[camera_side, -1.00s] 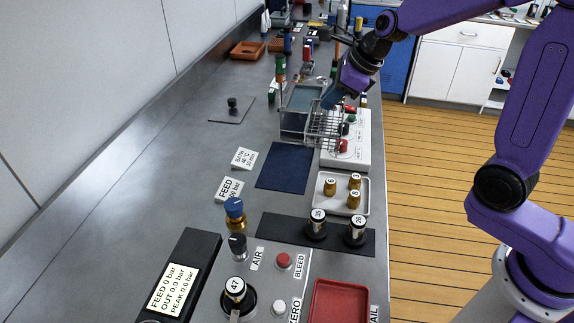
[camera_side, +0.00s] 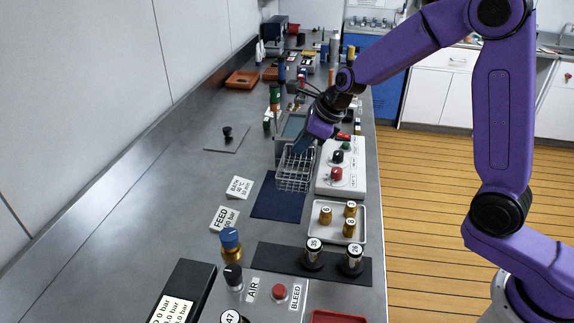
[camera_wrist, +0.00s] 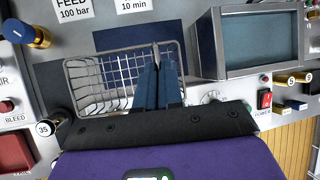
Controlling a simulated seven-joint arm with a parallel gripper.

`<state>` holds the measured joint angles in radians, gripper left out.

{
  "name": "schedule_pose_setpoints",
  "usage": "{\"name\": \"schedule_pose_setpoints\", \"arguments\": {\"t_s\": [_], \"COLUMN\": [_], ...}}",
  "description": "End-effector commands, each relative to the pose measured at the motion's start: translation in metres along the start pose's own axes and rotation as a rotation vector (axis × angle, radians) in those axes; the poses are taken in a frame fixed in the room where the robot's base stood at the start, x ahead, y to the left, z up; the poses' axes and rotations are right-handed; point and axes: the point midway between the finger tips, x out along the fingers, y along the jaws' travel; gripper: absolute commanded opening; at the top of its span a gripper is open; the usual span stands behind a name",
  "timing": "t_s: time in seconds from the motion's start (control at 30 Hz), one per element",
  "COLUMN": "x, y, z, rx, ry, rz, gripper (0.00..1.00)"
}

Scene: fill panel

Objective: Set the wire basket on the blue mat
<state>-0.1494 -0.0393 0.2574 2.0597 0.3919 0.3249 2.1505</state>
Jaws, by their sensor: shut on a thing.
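The wire basket (camera_side: 293,178) is a silver open-mesh box, held roughly level at the far right part of the blue mat in the side view. The basket looks empty. The blue mat (camera_side: 275,203) lies flat and bare on the bench; in the wrist view the mat (camera_wrist: 122,45) shows through the wires. I cannot tell how high the basket is above it.
A bath tank (camera_side: 292,126) with a teal top stands just behind the basket. A white control box (camera_side: 342,178) with knobs is to its right. A white tray (camera_side: 335,236) of brass weights is in front right. Tent cards (camera_side: 239,187) stand left of the mat.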

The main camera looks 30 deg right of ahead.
Motion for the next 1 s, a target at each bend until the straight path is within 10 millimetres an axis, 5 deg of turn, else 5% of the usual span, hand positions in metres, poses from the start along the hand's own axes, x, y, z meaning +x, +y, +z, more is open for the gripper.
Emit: {"name": "schedule_pose_setpoints", "arguments": {"t_s": [0.3, 1.0], "x": [0.054, 0.099], "y": [-0.009, -0.008], "z": [0.003, -0.007], "rx": [-0.001, 0.000], "ry": [0.002, 0.000], "rz": [0.002, 0.000], "gripper": [0.00, 0.00]}}
